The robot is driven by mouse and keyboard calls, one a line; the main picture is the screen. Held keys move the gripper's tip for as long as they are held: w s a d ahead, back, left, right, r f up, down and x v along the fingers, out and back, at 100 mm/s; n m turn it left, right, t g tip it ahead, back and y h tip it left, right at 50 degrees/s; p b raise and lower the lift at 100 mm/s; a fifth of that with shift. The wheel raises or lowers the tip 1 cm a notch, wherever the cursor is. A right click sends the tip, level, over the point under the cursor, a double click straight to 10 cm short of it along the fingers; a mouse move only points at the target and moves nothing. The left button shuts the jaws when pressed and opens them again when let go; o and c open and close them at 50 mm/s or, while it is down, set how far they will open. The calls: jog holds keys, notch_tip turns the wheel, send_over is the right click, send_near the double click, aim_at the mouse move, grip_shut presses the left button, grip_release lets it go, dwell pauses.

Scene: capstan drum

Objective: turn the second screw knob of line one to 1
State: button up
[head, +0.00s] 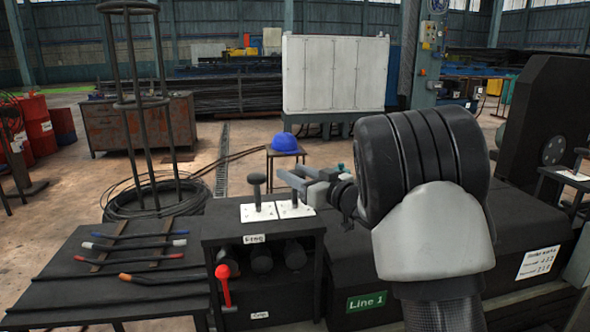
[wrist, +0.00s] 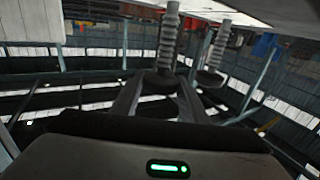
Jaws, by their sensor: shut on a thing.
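Two dark screw knobs stand upright on white dial plates on top of a black stand. The left knob (head: 256,180) is free, with its round head and stem showing over its plate (head: 258,212). My gripper (head: 292,178) is at the right knob, above the right plate (head: 296,210), and hides its head in the head view. In the wrist view the picture is upside down; my gripper (wrist: 160,100) is shut on the nearer knob (wrist: 163,80), whose ribbed stem shows. The other knob (wrist: 210,77) stands apart beside it. The dial marks are too small to read.
A green "Line 1" sign (head: 367,302) is on the black housing right of the stand. A red-topped lever (head: 224,285) stands at the stand's front. A low table (head: 60,275) with several coloured-end rods is at the left. A blue helmet (head: 285,141) lies on a stool behind.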

jog(key=n+g+y+p, duration=0.2)
jog(key=g+p, duration=0.1)
jog(key=n+g+y+p, duration=0.3)
jog(key=g, duration=0.1)
jog(key=shift+w+d+r+n, duration=0.1)
jog(key=shift+d+r+n, duration=0.05)
jog(key=shift+n, duration=0.15)
jog(key=n+g+p, duration=0.1)
jog(key=g, duration=0.1)
jog(key=n+g+y, duration=0.1)
jog(key=g, duration=0.1)
jog(key=shift+f+n+p, duration=0.3)
jog(key=shift+p, duration=0.1)
jog(key=shift+n+g, duration=0.4)
jog(key=shift+g, duration=0.2)
jog(key=shift+a+n+g+p, duration=0.2)
jog(key=shift+n+g+p, duration=0.25)
jog(key=shift+n+g, duration=0.6)
jog(key=shift+m+g, duration=0.25)
jog(key=o, duration=1.1)
jog(key=shift+a, duration=0.1)
jog(key=shift+c, duration=0.2)
jog(key=shift+d, duration=0.25)
